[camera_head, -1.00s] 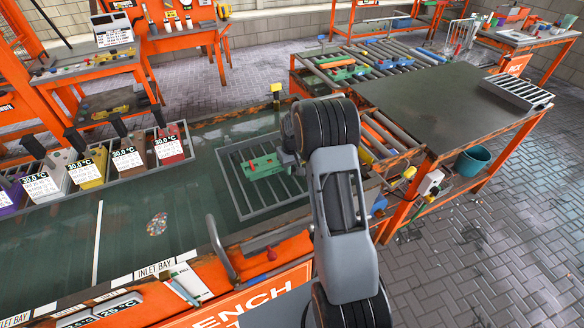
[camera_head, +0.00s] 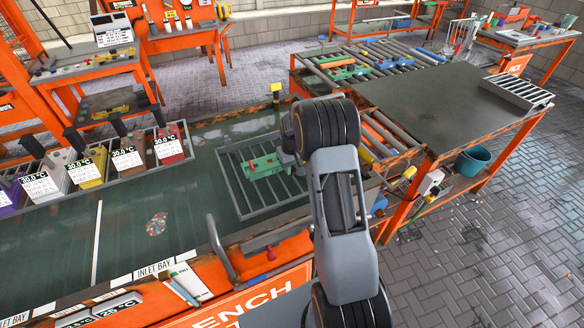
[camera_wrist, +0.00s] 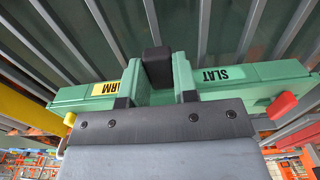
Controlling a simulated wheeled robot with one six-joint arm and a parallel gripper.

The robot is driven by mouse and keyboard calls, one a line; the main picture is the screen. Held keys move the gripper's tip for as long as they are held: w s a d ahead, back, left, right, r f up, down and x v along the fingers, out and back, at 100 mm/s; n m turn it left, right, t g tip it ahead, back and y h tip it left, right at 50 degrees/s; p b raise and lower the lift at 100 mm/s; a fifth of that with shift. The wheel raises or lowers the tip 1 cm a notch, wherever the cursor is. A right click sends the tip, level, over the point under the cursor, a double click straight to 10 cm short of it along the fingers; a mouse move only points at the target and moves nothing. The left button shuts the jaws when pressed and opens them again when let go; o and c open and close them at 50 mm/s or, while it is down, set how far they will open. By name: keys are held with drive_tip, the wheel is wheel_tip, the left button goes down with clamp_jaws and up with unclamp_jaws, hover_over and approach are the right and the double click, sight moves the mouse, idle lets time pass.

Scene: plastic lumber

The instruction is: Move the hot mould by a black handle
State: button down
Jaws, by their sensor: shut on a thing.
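The mould (camera_head: 262,166) is a long green block lying on the slatted metal rack on the bench, in the head view. In the wrist view the green mould (camera_wrist: 252,82) spans the picture, with labels reading "SLAT" and "ARM" and a red knob at its right end. A black handle (camera_wrist: 158,66) stands up at its middle. In the head view my arm partly hides the gripper and the mould's right end.
The slatted rack (camera_head: 236,192) lies on the dark green bench top. Several coloured moulds with black handles and temperature cards, such as the yellow one (camera_head: 88,172), line the bench's back left. A roller table (camera_head: 372,66) is behind.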

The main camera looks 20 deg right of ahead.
drive_tip(key=shift+f+b, duration=0.45)
drive_tip(key=shift+b, duration=0.05)
idle(1.2)
drive_tip(key=shift+c, duration=2.1)
unclamp_jaws()
drive_tip(key=shift+f, duration=0.1)
drive_tip(key=shift+r+p, duration=2.1)
drive_tip(key=shift+r, duration=1.5)
